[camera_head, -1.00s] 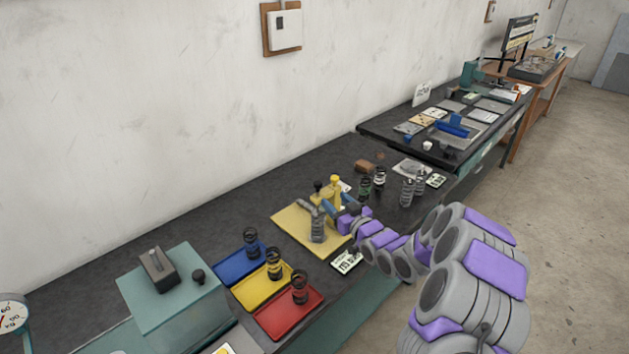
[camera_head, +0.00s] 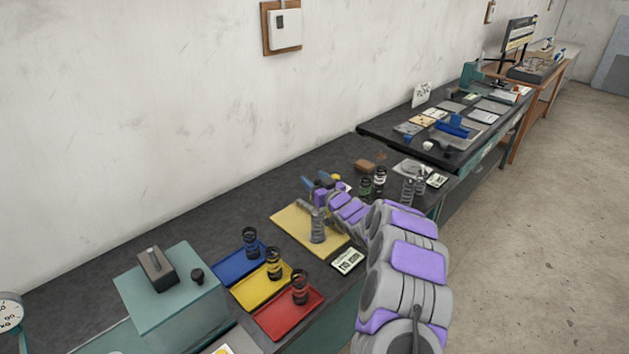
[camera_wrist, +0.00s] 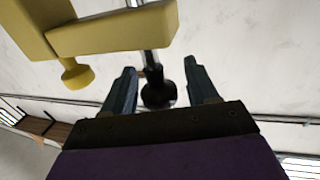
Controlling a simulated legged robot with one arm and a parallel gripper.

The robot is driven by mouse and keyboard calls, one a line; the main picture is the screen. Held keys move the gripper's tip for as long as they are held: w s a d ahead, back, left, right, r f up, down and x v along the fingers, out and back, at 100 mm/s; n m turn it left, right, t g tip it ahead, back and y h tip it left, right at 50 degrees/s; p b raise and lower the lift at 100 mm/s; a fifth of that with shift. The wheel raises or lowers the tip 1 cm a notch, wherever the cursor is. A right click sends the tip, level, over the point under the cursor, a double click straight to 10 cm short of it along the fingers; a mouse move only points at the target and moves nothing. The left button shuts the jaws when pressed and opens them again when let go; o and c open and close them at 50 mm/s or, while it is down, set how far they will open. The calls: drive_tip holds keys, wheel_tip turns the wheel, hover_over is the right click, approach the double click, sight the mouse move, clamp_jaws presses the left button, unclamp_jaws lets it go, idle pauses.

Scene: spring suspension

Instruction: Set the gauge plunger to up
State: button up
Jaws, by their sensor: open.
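The gauge is a yellow bracket (camera_wrist: 115,32) in the wrist view, with a round yellow foot or knob at its left. Its plunger, a black knob (camera_wrist: 157,93) on a metal rod, sits between my blue-grey fingers. My gripper (camera_wrist: 158,68) is open, with a visible gap on both sides of the plunger. In the head view my gripper (camera_head: 317,182) is at the back of the yellow mat (camera_head: 288,217) and mostly hides the gauge. A small yellow part of the gauge (camera_head: 336,177) shows behind it. A grey coil spring (camera_head: 317,228) stands on the mat in front.
Blue, yellow and red trays (camera_head: 310,308) holding dark springs lie left of the mat. A teal box (camera_head: 170,300) with a black knob is farther left. Dark and grey springs (camera_head: 408,190) stand to the right. Bare dark bench lies behind the mat.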

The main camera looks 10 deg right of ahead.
drive_tip(key=shift+w+a, duration=0.1)
drive_tip(key=shift+w, duration=0.1)
drive_tip(key=shift+c, duration=0.3)
clamp_jaws()
idle(0.3)
